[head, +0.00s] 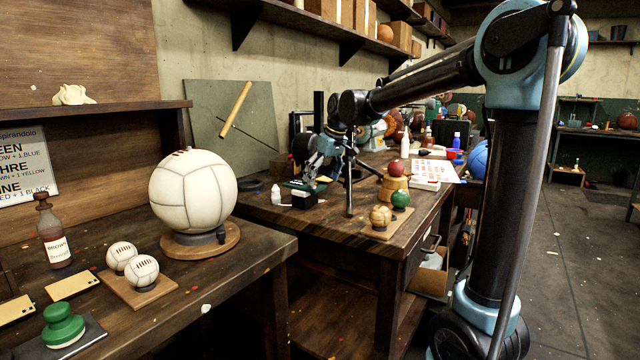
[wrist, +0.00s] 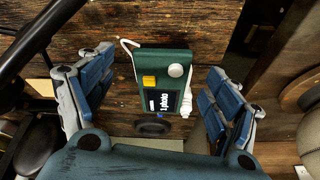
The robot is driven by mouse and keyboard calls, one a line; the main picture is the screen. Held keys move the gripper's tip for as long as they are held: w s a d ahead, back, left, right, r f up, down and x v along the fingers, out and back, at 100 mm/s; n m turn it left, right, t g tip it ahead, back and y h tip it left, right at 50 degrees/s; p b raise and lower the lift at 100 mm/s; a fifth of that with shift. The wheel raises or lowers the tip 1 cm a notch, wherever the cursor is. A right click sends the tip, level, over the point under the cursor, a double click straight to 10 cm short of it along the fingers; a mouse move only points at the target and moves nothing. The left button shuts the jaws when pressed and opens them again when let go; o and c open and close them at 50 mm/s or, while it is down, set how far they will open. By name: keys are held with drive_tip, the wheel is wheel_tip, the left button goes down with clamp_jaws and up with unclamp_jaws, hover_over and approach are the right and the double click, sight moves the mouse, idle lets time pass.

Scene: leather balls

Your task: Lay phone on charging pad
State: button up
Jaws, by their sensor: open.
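My gripper (wrist: 158,100) is open, with its blue finger pads apart to the left and right in the wrist view. Between them and beyond them is a green box-like device (wrist: 178,58) with a yellow button, a pale round knob and a dark screen with white lettering (wrist: 162,103). I cannot tell whether the dark screen is a separate phone. A dark round disc (wrist: 152,126) lies just below the device; whether it is the charging pad is unclear. In the head view my gripper (head: 318,168) is over the workbench, close above the green-and-black device (head: 304,194).
A small white bottle (head: 276,195) stands beside the device. A dark disc (head: 250,184) lies further left. The nearer bench holds a large white ball (head: 193,190).

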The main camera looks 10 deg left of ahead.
drive_tip(key=v, duration=1)
drive_tip(key=s+d+f+m+t, duration=0.1)
drive_tip(key=d+f+m, duration=0.15)
drive_tip(key=d, duration=0.65)
drive_tip(key=s+d+f+m+t, duration=0.15)
drive_tip(key=d+f, duration=0.25)
drive_tip(key=d, duration=0.4)
drive_tip(key=s+d+f+m+t+h, duration=0.1)
drive_tip(key=s+d+f+m+h, duration=0.15)
drive_tip(key=s+d+f, duration=0.55)
drive_tip(key=s+d+f+m+t+h, duration=0.1)
drive_tip(key=s+d+f+m, duration=0.4)
drive_tip(key=d, duration=0.6)
drive_tip(key=s+f+g, duration=0.4)
drive_tip(key=s+f, duration=0.7)
drive_tip(key=s, duration=0.2)
drive_tip(key=shift+a+f+n, duration=0.25)
drive_tip(key=shift+a+n, duration=0.1)
drive_tip(key=shift+n, duration=0.1)
drive_tip(key=shift+g, duration=0.25)
